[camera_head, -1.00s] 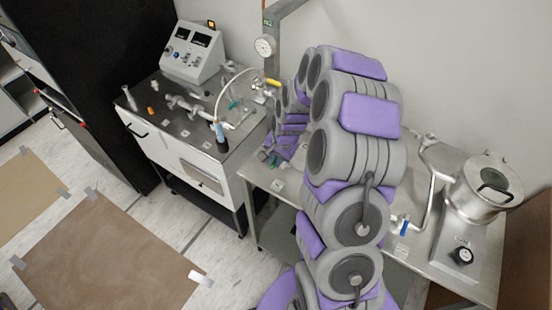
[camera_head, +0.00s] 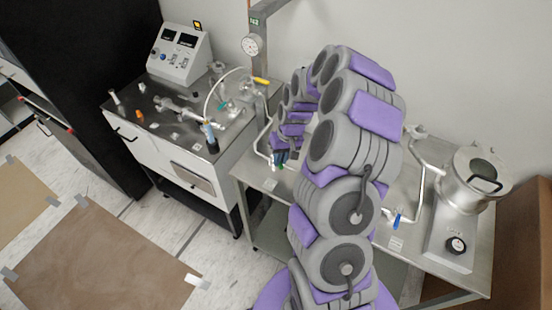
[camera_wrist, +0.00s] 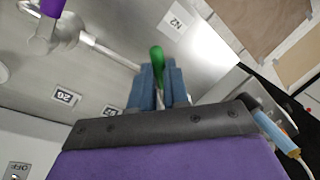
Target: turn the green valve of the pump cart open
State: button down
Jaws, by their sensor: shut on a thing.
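The green valve handle (camera_wrist: 157,58) stands between the blue fingers of my gripper (camera_wrist: 158,85) in the wrist view, with its rounded green end showing past the fingertips. My gripper is shut on it. In the head view my gripper (camera_head: 281,158) is low over the left part of the steel bench, beside a bent metal pipe, and my arm hides part of it. The valve body under the fingers is hidden in the wrist view.
The steel bench (camera_head: 262,198) carries a blue-handled valve (camera_head: 397,221) and a round metal vessel (camera_head: 470,180) at right. A white cart (camera_head: 160,150) with a control box (camera_head: 180,52) stands to the left. Brown floor mats lie at lower left.

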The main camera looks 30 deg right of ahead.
jog(key=d+n, duration=0.1)
jog(key=n, duration=0.1)
jog(key=d+n+g, duration=0.1)
jog(key=n, duration=0.1)
jog(key=shift+w+d+n+b, duration=0.15)
jog(key=shift+w+n+b, duration=0.05)
jog(key=shift+n+b, duration=0.1)
jog(key=shift+w+d+n+g, duration=0.15)
jog(key=shift+w+d+n, duration=0.2)
jog(key=shift+n, duration=0.6)
jog(key=shift+w+d+n+g, duration=0.15)
jog(key=shift+d+n, duration=0.25)
jog(key=shift+n, duration=0.55)
jog(key=c, duration=1.1)
grip_release()
jog(key=shift+d, duration=0.1)
jog(key=p+v, duration=0.1)
jog(key=v, duration=1.6)
jog(key=shift+r, duration=0.15)
jog(key=shift+a, duration=0.2)
